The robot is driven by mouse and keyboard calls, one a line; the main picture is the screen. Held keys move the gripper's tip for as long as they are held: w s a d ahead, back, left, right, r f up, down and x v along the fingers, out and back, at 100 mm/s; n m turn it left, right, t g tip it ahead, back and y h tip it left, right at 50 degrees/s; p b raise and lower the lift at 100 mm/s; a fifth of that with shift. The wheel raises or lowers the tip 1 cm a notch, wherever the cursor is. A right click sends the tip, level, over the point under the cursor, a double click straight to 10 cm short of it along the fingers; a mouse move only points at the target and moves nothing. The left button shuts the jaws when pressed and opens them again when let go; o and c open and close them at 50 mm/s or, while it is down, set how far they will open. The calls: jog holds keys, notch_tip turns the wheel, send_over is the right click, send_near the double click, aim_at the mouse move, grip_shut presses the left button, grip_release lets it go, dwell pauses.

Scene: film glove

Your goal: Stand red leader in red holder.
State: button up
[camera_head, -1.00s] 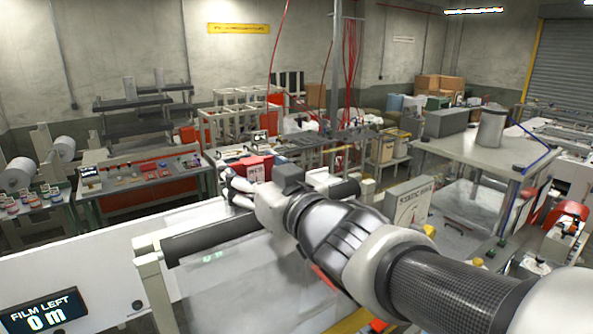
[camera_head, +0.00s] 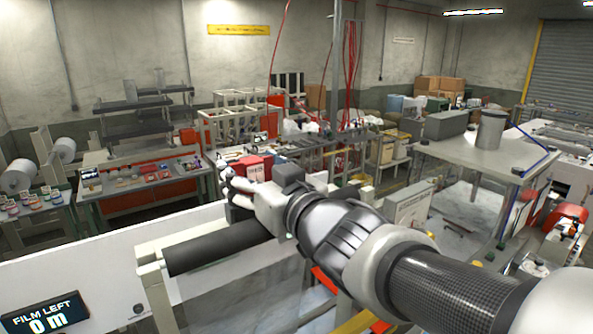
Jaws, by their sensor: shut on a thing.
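My gripper (camera_head: 234,192) is at the left end of my arm, near the middle of the view, above the black roller (camera_head: 215,248) of a pale machine frame. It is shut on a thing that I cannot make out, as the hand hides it. A red box-like thing with a white label (camera_head: 258,167) shows just behind and above the gripper. I cannot tell whether it is the red holder, or whether it touches the gripper. I cannot pick out the red leader with certainty.
A white panel with a "FILM LEFT 0 m" display (camera_head: 44,313) stands at the front left. Benches with small items (camera_head: 150,190) lie behind it. A grey table with a metal cylinder (camera_head: 491,129) is at the right. My arm hides the front right.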

aim_at(251, 159)
jog(key=shift+r+p, duration=1.8)
jog(key=shift+r, duration=0.35)
jog(key=shift+c, duration=0.5)
notch_tip(251, 159, up, 2)
jog(key=shift+p, duration=0.9)
jog(key=shift+r, duration=0.5)
jog(key=shift+f, duration=0.1)
